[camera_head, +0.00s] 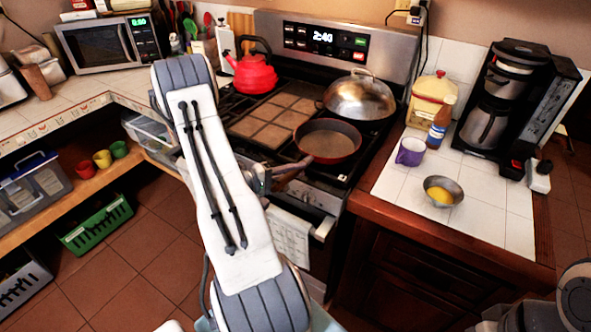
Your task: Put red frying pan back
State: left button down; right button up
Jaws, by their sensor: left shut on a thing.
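The red frying pan (329,142), with a dark inside and a red rim, is at the front right of the stove top. Its handle points left and toward me. My left gripper (272,177) is at the handle and shut on it, partly hidden behind my white and grey left arm. I cannot tell whether the pan rests on the grate or is just above it. My right gripper is not in view; only a grey part of my right arm shows at the lower right.
A red kettle (252,73) and a domed metal lid (359,97) stand behind the pan on the stove (264,131). On the right counter are a purple mug (410,152), a metal bowl (442,191), a bottle (440,123) and a coffee maker (503,95). A microwave (104,42) stands at the left.

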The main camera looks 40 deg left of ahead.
pick_arm(q)
jog(key=shift+f, duration=0.1)
jog(key=c, duration=0.8)
grip_release()
jog(key=shift+r, duration=0.4)
jog(key=b+v, duration=0.1)
jog(key=v, duration=1.1)
